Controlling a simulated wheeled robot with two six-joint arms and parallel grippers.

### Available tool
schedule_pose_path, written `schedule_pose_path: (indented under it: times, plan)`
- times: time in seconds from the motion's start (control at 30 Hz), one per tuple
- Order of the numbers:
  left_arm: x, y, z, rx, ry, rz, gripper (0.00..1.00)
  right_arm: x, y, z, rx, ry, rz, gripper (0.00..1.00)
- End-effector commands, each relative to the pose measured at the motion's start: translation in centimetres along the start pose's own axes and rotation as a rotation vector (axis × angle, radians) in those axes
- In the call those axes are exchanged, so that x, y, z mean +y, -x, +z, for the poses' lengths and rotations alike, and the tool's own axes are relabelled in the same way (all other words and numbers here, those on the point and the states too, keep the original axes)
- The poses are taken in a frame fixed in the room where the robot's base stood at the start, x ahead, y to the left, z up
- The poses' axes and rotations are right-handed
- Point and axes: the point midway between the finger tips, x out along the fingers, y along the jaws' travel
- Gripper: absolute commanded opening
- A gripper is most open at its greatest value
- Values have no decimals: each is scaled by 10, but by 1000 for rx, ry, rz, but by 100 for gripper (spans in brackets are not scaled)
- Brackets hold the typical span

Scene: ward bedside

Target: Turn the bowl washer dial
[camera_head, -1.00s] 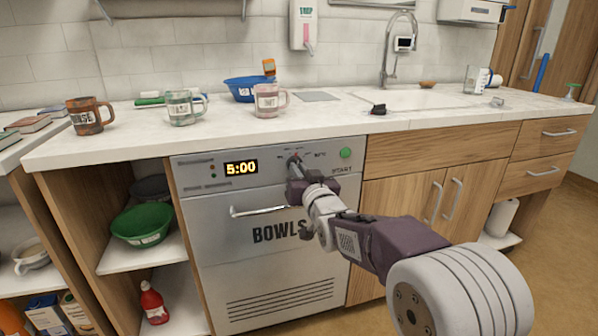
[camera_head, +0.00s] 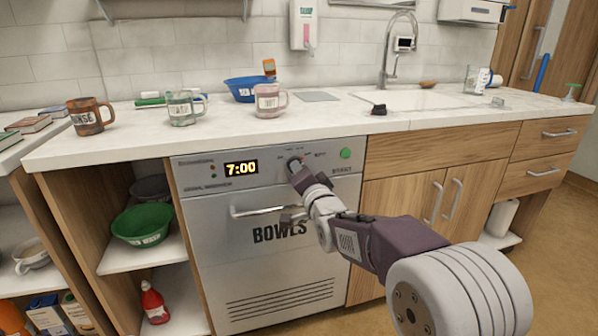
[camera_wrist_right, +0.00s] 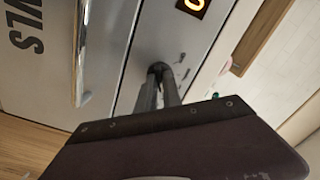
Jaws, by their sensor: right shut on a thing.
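The bowl washer (camera_head: 270,240) is a silver front-panel machine marked BOWLS under the counter. Its display (camera_head: 241,169) reads 7:00, and a green start button (camera_head: 345,153) sits at the panel's right. The dial (camera_head: 294,162) is on the panel between them, mostly hidden by my right gripper (camera_head: 297,168). My right gripper is shut on the dial. In the right wrist view the fingers (camera_wrist_right: 160,80) meet at the dark dial against the silver panel. My left gripper is not in view.
The washer's bar handle (camera_head: 262,211) sticks out just below my right gripper. Mugs and a blue bowl (camera_head: 246,89) stand on the counter (camera_head: 330,116) above. A green bowl (camera_head: 142,225) sits on the open shelf to the left.

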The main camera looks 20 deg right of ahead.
Motion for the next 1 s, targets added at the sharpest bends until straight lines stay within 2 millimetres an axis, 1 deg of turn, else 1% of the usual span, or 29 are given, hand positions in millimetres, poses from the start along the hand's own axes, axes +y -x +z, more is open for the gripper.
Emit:
schedule_pose_path:
  times: [0.3,0.77,0.8,0.83,0.87,1.0]
  plan:
    - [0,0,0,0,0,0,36,2,0,2,-4,-80,5,0]
    - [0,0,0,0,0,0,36,2,0,2,-4,-91,6,0]
    - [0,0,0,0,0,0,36,2,0,2,-4,-91,6,18]
    - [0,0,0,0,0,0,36,2,0,2,-4,-91,5,27]
    - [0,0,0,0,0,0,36,2,0,2,-4,-91,5,32]
    - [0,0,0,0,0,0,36,1,0,1,-2,-90,3,32]
